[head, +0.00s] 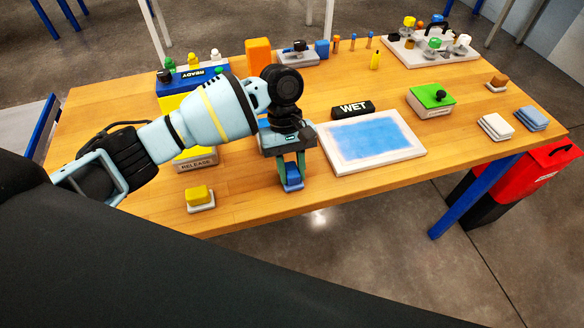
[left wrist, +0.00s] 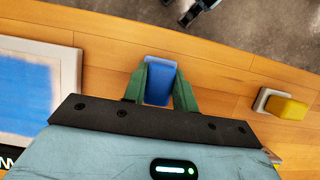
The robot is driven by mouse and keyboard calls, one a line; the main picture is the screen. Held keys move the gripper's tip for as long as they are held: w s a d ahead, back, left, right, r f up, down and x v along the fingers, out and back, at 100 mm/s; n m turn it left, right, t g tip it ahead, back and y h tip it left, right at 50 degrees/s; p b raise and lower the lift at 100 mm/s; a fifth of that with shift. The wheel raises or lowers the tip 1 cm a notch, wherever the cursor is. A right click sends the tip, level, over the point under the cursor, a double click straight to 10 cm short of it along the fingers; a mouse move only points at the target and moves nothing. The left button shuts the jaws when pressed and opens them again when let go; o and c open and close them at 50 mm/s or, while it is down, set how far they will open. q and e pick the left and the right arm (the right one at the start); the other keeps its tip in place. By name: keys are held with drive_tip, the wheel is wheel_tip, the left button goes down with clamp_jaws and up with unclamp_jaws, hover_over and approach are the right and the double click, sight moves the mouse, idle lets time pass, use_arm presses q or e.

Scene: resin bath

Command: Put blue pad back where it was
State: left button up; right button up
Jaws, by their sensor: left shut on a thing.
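My left gripper (head: 292,172) is shut on the blue pad (head: 292,184), with a green finger on each side of it. The pad is near the table's front edge, just left of the white tray with a wet blue surface. I cannot tell if the pad touches the wood. In the left wrist view the blue pad (left wrist: 160,80) sits between the fingers (left wrist: 160,88), with bare wood around it. A yellow pad (head: 199,193) rests on a small white holder (head: 203,207) to the left.
The white tray (head: 375,168) lies beside a black WET sign (head: 352,109). A green-topped box (head: 431,98), white cloths (head: 496,126) and blue cloths (head: 531,119) stand to the right. The READY/RELEASE unit (head: 195,163) is behind the arm. Wood is clear between yellow pad and gripper.

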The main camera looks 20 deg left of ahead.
use_arm(q)
drive_tip(key=o, duration=0.9)
drive_tip(key=shift+f, duration=0.1)
drive_tip(key=v, duration=1.2)
drive_tip(key=shift+d, duration=0.1)
